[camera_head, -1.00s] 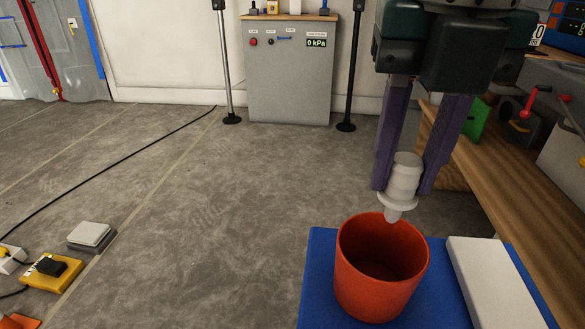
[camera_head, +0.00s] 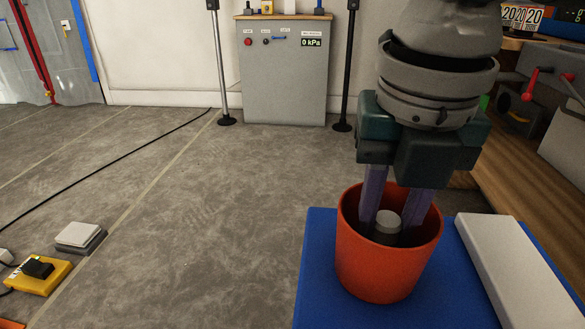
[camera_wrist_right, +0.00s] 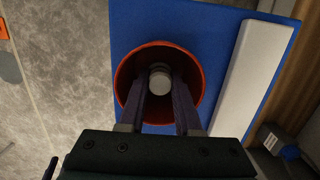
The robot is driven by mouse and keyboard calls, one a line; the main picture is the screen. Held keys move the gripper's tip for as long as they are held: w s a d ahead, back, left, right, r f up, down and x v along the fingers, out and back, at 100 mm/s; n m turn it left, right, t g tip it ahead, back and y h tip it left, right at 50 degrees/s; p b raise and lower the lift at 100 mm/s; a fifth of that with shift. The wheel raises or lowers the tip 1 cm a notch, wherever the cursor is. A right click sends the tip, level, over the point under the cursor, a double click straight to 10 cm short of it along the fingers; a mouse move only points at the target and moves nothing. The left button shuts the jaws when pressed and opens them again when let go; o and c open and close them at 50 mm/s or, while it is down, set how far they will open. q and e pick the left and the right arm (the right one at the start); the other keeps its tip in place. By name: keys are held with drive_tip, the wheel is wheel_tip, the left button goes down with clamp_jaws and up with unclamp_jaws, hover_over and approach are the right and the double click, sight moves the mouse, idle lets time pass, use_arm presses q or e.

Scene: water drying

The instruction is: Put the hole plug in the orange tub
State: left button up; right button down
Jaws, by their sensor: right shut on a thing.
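The orange tub (camera_head: 380,262) stands upright on a blue surface at the lower right of the head view. My right gripper (camera_head: 393,230) reaches down into the tub, its two purple fingers below the rim. It is shut on the light grey hole plug (camera_head: 387,226), whose top shows between the fingers. The plug's lower part is hidden by the tub wall, so I cannot tell whether it touches the bottom. In the right wrist view the plug (camera_wrist_right: 160,80) lies between the fingertips, within the tub's round rim (camera_wrist_right: 190,58). My left gripper is not in view.
The blue surface (camera_head: 320,265) also bears a long white block (camera_head: 520,270) right of the tub. A wooden bench (camera_head: 510,165) with a red-handled vise (camera_head: 530,88) is at the right. A yellow box (camera_head: 40,276) lies on the floor at the left.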

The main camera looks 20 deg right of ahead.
drive_tip(key=shift+f, duration=0.15)
drive_tip(key=c, duration=0.9)
unclamp_jaws()
